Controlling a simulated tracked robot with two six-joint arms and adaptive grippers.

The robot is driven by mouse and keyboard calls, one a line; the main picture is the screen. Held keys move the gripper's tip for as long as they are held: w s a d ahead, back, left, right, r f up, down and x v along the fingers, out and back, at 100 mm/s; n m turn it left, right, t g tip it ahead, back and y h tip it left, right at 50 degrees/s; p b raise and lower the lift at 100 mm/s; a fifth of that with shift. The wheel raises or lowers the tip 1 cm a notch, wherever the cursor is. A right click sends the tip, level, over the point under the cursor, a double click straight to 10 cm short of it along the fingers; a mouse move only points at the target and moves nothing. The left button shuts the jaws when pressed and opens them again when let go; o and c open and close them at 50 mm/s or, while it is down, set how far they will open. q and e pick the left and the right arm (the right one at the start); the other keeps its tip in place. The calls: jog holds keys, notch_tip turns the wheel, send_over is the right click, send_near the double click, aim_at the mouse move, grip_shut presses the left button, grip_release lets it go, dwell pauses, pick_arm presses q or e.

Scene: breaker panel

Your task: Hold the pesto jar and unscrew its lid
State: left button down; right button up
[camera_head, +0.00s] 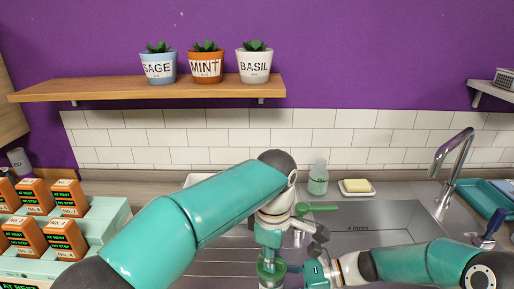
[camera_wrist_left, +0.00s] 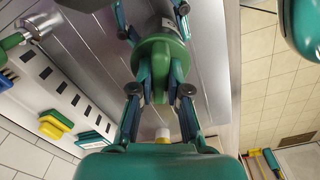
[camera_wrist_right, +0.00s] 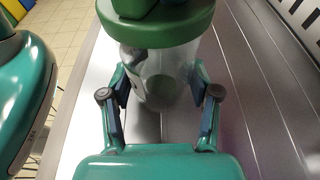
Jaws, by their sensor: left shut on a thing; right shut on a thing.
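The pesto jar is a clear jar (camera_wrist_right: 165,80) with a wide green lid (camera_wrist_right: 150,30); in the head view the jar (camera_head: 270,278) is small and partly covered by my grippers. My left gripper (camera_head: 270,245) reaches down from above and is shut on the lid; in the left wrist view its fingers (camera_wrist_left: 158,88) sit on both sides of the green lid (camera_wrist_left: 158,50). My right gripper (camera_head: 300,272) comes in from the right, below the lid. In the right wrist view its fingers (camera_wrist_right: 161,95) are shut on the clear jar body.
The sink (camera_head: 375,225) with a tall faucet (camera_head: 455,155) lies right of the jar. Orange boxes (camera_head: 65,238) stand at left.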

pick_arm(q)
jog(key=shift+a+f, duration=0.1)
jog(key=shift+f, duration=0.5)
pick_arm(e)
jog(key=shift+s, duration=0.1)
pick_arm(q)
jog(key=shift+n, duration=2.4)
jog(key=shift+r, duration=2.15)
pick_arm(e)
jog(key=shift+f, duration=0.1)
pick_arm(q)
jog(key=shift+w, duration=0.1)
pick_arm(e)
jog(key=o, duration=1.4)
jog(key=shift+w, duration=0.25)
jog(key=shift+c, duration=0.2)
